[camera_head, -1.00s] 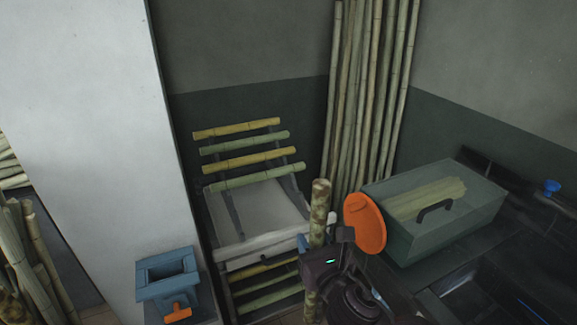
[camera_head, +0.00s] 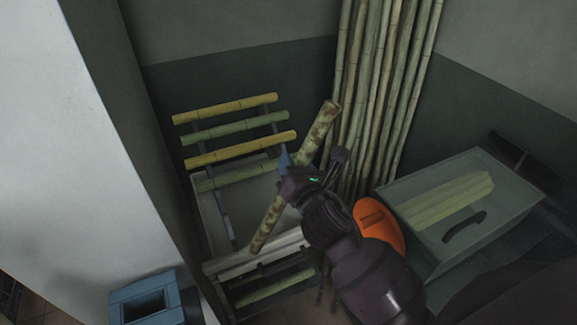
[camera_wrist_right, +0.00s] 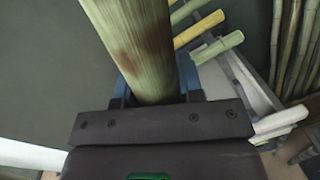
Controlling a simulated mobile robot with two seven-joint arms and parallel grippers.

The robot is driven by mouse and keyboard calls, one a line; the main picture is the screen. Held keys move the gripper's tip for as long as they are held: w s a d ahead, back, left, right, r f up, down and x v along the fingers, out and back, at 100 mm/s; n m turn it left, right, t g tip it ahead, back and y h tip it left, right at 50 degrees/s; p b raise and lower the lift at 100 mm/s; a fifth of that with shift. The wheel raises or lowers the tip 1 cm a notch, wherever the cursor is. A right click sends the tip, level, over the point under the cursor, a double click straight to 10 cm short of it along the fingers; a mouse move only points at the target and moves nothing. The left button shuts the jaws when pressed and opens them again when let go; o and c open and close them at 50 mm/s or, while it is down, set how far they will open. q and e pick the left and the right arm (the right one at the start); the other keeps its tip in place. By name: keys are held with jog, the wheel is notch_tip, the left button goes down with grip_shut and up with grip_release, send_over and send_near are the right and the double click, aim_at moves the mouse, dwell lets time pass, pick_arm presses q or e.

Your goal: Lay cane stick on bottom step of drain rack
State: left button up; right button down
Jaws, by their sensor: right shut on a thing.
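A green cane stick with brown blotches (camera_head: 318,134) is held tilted in my right gripper (camera_head: 287,172), its upper end leaning right. It also fills the upper middle of the right wrist view (camera_wrist_right: 135,45), between the blue fingers. The drain rack (camera_head: 221,222) stands behind and left of the gripper. Yellow and green canes lie across its upper steps, such as a yellow one (camera_head: 240,149). A pale tray sits at its middle, and the held stick passes in front of it. A green cane (camera_head: 275,288) shows low in the rack. My left gripper is out of view.
A glass box with a handle (camera_head: 500,215) holding cut canes stands at right. An orange disc (camera_head: 378,222) is beside my right arm. A blue hopper (camera_head: 147,300) and a white pillar (camera_head: 60,150) are at left.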

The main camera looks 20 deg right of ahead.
jog(key=w+d+f+m+y+p, duration=0.2)
jog(key=w+f+m+p, duration=0.15)
jog(key=w+m, duration=0.6)
pick_arm(q)
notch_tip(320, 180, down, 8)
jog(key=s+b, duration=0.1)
jog(key=b, duration=0.9)
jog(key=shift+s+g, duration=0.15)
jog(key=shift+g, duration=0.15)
pick_arm(e)
notch_tip(320, 180, down, 20)
jog(key=s+m, duration=0.2)
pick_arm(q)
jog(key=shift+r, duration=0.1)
pick_arm(e)
jog(key=shift+r, duration=0.1)
